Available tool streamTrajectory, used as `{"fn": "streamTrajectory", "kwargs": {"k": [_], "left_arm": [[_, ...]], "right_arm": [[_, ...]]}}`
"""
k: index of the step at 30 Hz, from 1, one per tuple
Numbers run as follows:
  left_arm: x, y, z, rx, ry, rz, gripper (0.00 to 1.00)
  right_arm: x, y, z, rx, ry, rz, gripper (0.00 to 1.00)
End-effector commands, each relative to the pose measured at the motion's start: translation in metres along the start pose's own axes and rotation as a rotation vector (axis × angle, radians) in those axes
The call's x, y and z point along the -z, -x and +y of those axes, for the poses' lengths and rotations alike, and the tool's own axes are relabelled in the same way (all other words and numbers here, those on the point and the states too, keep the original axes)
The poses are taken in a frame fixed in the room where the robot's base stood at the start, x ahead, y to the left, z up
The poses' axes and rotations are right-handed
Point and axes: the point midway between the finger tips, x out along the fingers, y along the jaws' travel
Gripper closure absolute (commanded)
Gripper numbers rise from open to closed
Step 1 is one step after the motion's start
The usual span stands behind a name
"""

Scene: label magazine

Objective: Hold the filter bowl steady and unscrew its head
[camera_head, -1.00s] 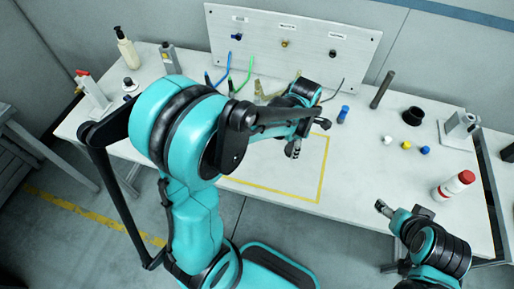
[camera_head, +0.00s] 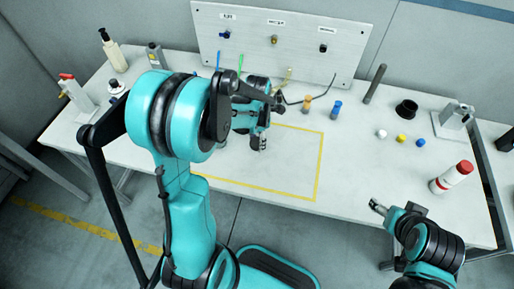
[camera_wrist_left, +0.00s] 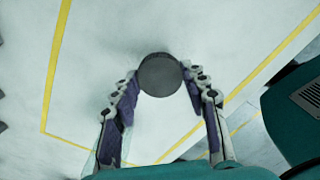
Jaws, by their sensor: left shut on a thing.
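My left gripper (camera_head: 262,144) is low over the table near the yellow-lined area. In the left wrist view, its two fingers (camera_wrist_left: 160,84) close on a dark grey round part (camera_wrist_left: 160,75), seen end-on between the fingertips. I take this part to be from the filter; I cannot tell whether it is the head or the bowl. In the head view the held part is hidden by the gripper and arm. My right gripper (camera_head: 378,207) is at the table's front edge, apart from everything; its finger gap is too small to read.
A yellow outline (camera_head: 320,165) marks a mostly bare area. Behind it stand an orange piece (camera_head: 307,104), a blue cylinder (camera_head: 336,109) and an upright panel (camera_head: 280,45). A red-capped white bottle (camera_head: 452,178), a black ring (camera_head: 406,110) and small coloured balls are at the right.

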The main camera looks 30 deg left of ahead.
Motion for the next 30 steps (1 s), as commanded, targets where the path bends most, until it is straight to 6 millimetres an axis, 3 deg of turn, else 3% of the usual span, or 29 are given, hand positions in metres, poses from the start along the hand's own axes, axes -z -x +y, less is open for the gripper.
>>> {"fn": "streamTrajectory", "kwargs": {"k": [9, 20, 21, 23, 30], "left_arm": [[0.000, -0.040, 0.001, 0.000, -0.001, 0.000, 0.91], [0.000, -0.043, 0.000, 0.000, -0.001, 0.000, 0.91], [0.000, -0.044, 0.000, 0.000, -0.001, 0.000, 0.54], [0.000, -0.043, 0.000, 0.000, -0.001, 0.000, 0.38], [0.000, -0.042, 0.000, 0.000, -0.001, 0.000, 0.35]], "right_arm": [[-0.012, -0.017, 0.000, 0.000, 0.000, 0.000, 0.29], [-0.013, -0.018, 0.000, 0.000, 0.000, 0.000, 0.29], [-0.013, -0.018, 0.000, 0.000, 0.000, 0.000, 0.29], [-0.013, -0.018, 0.000, 0.000, 0.000, 0.000, 0.29], [-0.012, -0.018, 0.000, 0.000, 0.000, 0.000, 0.29]]}}
